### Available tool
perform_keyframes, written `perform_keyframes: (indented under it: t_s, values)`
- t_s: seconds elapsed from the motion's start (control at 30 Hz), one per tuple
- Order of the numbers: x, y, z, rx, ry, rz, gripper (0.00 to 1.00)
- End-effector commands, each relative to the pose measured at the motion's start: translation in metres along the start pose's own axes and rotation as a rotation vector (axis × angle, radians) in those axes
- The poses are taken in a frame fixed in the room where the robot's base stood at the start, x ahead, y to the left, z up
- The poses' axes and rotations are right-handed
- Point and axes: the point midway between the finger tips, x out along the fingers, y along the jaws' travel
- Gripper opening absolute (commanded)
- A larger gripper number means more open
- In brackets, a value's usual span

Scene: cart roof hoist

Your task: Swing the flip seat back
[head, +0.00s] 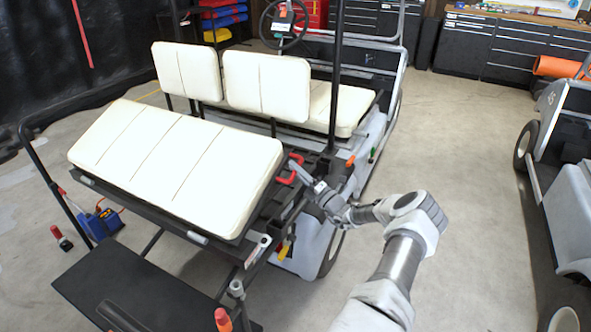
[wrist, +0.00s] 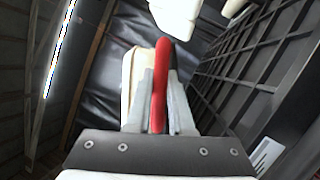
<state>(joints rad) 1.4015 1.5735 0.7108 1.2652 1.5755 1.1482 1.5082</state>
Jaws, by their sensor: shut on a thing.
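The flip seat (head: 175,160) is a cream padded cushion on a dark frame at the rear of the cart. It lies tilted, its far left side higher than its near edge. My gripper (head: 293,165) is at the cushion's right end. It is shut on a red handle (head: 286,180) there. In the wrist view the red handle (wrist: 159,85) stands between the two grey fingers (wrist: 160,100), with a cream cushion part behind it. How the handle joins the seat is hidden.
Two cream backrests (head: 265,85) and the front bench (head: 335,105) lie beyond the seat. A dark footplate (head: 130,290) is in front. A black post (head: 335,70) rises near my gripper. A second cart (head: 570,190) stands right, with clear floor (head: 460,150) between.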

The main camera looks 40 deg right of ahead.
Motion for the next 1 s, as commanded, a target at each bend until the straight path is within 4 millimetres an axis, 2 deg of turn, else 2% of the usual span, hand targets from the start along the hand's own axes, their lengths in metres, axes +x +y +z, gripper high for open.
perform_keyframes:
  t_s: [0.03, 0.3, 0.33, 0.47, 0.8, 0.87, 1.0]
  values:
    - [-0.003, -0.005, -0.006, 0.007, 0.008, -0.008, 0.00]
    - [-0.003, -0.005, -0.006, 0.007, 0.010, -0.007, 0.00]
    - [-0.003, -0.005, -0.007, 0.007, 0.010, -0.008, 0.25]
    - [-0.002, -0.003, -0.005, 0.005, 0.008, -0.005, 0.49]
    - [-0.003, -0.001, -0.002, 0.002, 0.003, -0.002, 0.50]
    - [-0.007, -0.001, -0.002, 0.002, 0.003, -0.003, 0.50]
    - [-0.029, -0.001, -0.001, 0.003, 0.000, -0.003, 0.50]
